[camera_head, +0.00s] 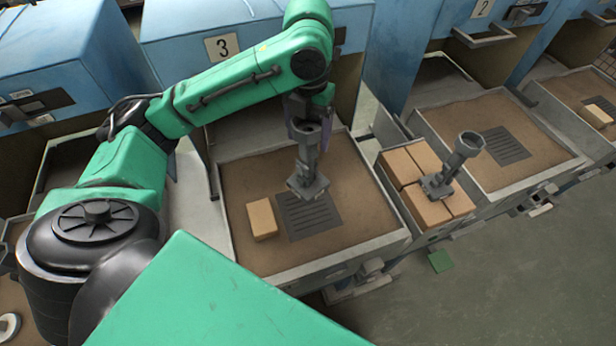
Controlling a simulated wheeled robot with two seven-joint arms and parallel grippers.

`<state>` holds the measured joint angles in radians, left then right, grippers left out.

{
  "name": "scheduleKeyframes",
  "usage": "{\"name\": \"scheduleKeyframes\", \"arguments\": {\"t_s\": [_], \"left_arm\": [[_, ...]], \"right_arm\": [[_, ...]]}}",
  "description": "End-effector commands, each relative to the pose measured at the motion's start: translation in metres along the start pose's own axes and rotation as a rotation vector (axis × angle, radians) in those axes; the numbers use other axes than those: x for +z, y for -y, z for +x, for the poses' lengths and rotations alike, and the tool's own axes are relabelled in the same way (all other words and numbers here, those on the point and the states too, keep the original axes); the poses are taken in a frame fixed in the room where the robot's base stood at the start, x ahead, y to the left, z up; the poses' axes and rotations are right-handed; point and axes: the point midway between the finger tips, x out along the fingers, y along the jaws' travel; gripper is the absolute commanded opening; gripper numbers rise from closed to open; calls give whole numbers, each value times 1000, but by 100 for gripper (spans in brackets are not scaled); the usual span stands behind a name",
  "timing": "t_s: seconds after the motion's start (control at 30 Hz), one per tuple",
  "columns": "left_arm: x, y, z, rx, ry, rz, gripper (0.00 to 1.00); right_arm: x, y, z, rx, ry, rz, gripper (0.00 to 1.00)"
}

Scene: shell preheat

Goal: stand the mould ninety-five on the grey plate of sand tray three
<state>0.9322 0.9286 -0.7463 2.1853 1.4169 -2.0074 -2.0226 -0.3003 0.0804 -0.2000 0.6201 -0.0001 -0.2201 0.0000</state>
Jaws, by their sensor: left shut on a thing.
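My left gripper (309,131) is shut on a grey mould (308,172) with a round cup top and a square foot. The mould is roughly upright over the back part of the slotted grey plate (310,222) in sand tray three (374,209). Its foot overlaps the plate's back edge in the picture; I cannot tell whether it touches. No number on the mould is readable. A second, similar mould (456,160) stands on bricks to the right, apart from my gripper. My right gripper is not in view.
A tan brick (262,219) lies on the sand left of the plate. The sign "3" (222,46) is on the blue box behind. More bricks (401,166) fill a bin on the right, beside sand tray two (546,152). The sand right of the plate is clear.

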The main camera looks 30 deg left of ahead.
Motion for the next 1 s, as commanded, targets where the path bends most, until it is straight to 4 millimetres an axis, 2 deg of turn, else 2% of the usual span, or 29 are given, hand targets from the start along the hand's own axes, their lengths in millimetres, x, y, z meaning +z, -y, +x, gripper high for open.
{"name": "scheduleKeyframes", "arguments": {"t_s": [0.03,0.23,0.6,0.97,1.0], "left_arm": [[-1,0,16,1,-5,-2,0],[-1,0,74,1,-3,-2,0],[0,0,132,0,0,-3,0],[0,0,141,0,3,-2,0],[0,0,141,0,2,-2,93]], "right_arm": [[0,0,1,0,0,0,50],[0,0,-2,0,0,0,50],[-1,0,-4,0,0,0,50],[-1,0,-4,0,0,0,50],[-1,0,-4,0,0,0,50]]}}
